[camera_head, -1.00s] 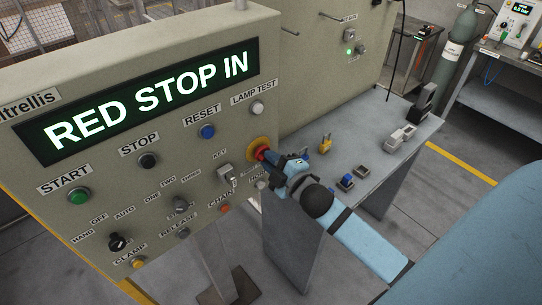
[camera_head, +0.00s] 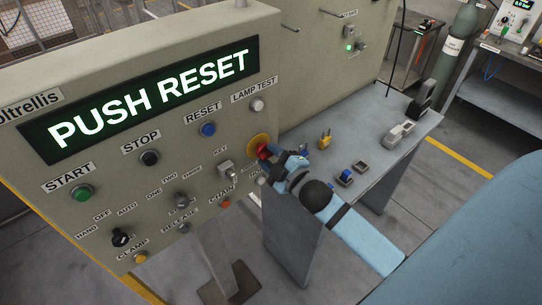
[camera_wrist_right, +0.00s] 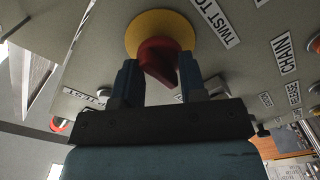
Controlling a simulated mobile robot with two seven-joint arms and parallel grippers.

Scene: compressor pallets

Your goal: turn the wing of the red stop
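The red stop (camera_head: 263,151) is a red knob with a wing on a yellow round plate (camera_head: 255,143), at the right edge of the panel. In the right wrist view the red wing (camera_wrist_right: 158,62) points down and to the right, tilted. My right gripper (camera_wrist_right: 160,76) has its two dark fingers on either side of the wing, with clear gaps to it. In the head view the right gripper (camera_head: 274,157) is right up at the stop and hides part of it. My left gripper is not in view.
The panel display (camera_head: 150,100) reads PUSH RESET. The blue reset button (camera_head: 208,129) is up and left of the stop. A key switch (camera_head: 226,169) sits close below left. A grey bench (camera_head: 375,175) with a yellow padlock (camera_head: 325,139) and small blocks stands at right.

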